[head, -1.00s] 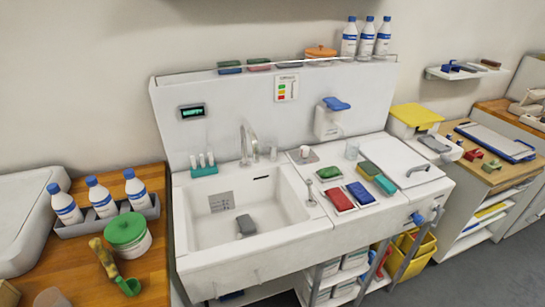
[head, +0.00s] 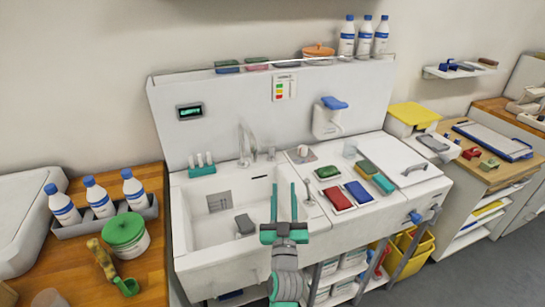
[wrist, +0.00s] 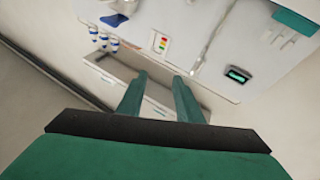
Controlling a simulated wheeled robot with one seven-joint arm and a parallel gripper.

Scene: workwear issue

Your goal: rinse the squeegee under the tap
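I cannot pick out a squeegee with certainty in either view. The tap (head: 247,145) stands at the back of the white sink (head: 208,240). A dark grey block (head: 244,223) lies on the basin floor. My gripper (head: 284,190) is over the right side of the sink in the head view, its two green fingers apart with nothing between them. In the wrist view my open fingers (wrist: 160,95) point toward the wall panel and the ledge above the sink; the tap is not clear there.
Red (head: 339,198), blue (head: 361,193) and green (head: 327,172) pads lie on the counter right of the basin. A yellow bucket (head: 412,250) is below right. A wall shelf (head: 460,72) holds small items.

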